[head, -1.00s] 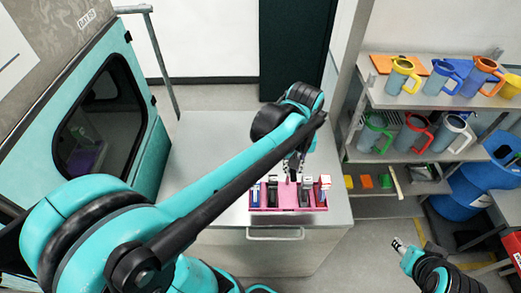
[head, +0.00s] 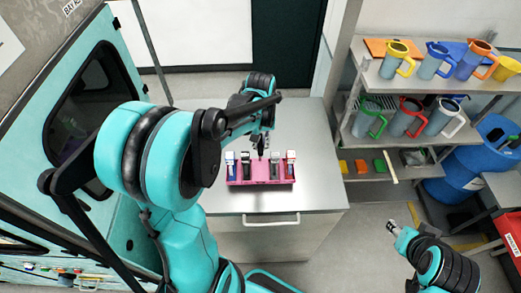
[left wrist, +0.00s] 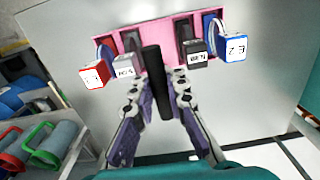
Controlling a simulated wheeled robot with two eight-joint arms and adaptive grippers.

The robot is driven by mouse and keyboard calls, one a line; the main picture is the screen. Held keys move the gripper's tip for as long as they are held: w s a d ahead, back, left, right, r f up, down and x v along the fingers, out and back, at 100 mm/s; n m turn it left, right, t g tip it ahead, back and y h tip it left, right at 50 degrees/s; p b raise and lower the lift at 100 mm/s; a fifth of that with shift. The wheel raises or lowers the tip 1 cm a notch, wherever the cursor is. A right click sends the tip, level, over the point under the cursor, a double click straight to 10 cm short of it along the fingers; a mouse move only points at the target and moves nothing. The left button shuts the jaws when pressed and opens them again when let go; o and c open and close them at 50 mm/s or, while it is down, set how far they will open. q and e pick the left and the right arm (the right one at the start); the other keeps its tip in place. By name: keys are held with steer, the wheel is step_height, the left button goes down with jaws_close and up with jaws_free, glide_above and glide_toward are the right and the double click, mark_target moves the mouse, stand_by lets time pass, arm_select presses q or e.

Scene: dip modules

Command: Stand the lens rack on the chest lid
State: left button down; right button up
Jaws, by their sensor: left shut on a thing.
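The lens rack (head: 260,181) is a pink tray holding several upright labelled modules. In the head view it is over the front middle of the grey chest lid (head: 310,150); I cannot tell whether its base touches the lid. My left gripper (head: 261,152) is above the rack's middle. In the left wrist view, the gripper (left wrist: 157,105) is shut on the black upright handle of the rack (left wrist: 150,37), with modules on both sides. The rack looks roughly level. My right gripper (head: 391,227) is right of the chest, away from the rack; its fingers are too small to read.
A shelf unit (head: 410,88) with coloured jugs stands right of the chest, with a blue barrel (head: 465,165) beyond it. A teal cabinet (head: 85,120) with a dark window is on the left. The lid is clear behind and right of the rack.

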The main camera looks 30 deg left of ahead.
arm_select(q)
step_height(320, 180, down, 3)
stand_by(0.3)
steer(key=shift+f, duration=0.1)
steer(key=c, duration=1.5)
jaws_free()
steer(key=shift+c, duration=0.2)
